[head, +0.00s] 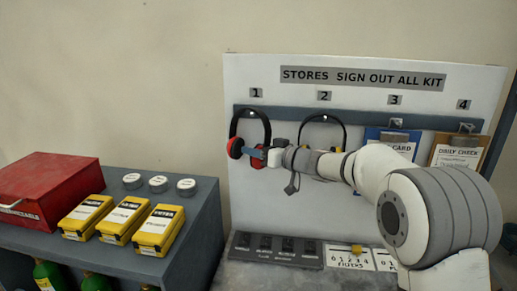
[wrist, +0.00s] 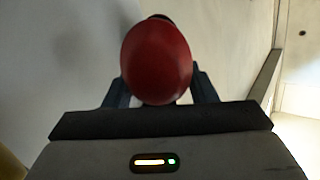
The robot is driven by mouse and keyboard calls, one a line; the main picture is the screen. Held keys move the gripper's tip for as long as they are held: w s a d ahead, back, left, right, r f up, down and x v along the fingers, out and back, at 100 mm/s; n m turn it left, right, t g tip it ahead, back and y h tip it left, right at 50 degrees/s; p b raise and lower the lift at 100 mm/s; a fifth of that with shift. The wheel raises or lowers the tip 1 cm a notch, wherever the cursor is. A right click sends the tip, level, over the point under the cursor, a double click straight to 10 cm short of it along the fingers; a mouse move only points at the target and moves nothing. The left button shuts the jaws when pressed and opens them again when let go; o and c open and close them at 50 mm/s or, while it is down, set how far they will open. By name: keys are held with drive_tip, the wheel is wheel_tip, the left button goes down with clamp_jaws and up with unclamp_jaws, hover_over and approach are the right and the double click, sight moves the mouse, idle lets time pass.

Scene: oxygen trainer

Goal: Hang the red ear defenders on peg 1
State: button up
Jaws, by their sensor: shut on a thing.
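The red ear defenders (head: 235,147) have a black headband and red cups. They are upright at the board under the label 1 (head: 256,92), with the band's top at the blue rail. Peg 1 (head: 251,112) shows as a small light spot near the top of the band; I cannot tell whether the band rests on it. My gripper (head: 258,158) is shut on the right-hand cup. In the wrist view a red cup (wrist: 156,62) fills the space between the fingers and hides what lies behind it.
A second black headband (head: 324,117) hangs under label 2, partly behind my arm. A blue clipboard (head: 392,134) and a brown clipboard (head: 457,150) hang under 3 and 4. A shelf at left holds a red box (head: 48,190), yellow cases (head: 122,218) and round tins (head: 158,184).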

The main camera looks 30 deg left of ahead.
drive_tip(key=shift+w+d+f, duration=0.1)
drive_tip(key=shift+w+f, duration=0.05)
drive_tip(key=o, duration=1.1)
drive_tip(key=shift+w+f, duration=0.1)
drive_tip(key=shift+w, duration=0.15)
drive_tip(key=shift+o, duration=1.1)
drive_tip(key=shift+s, duration=0.2)
drive_tip(key=b+v, duration=0.2)
drive_tip(key=v, duration=0.5)
drive_tip(key=shift+d, duration=0.3)
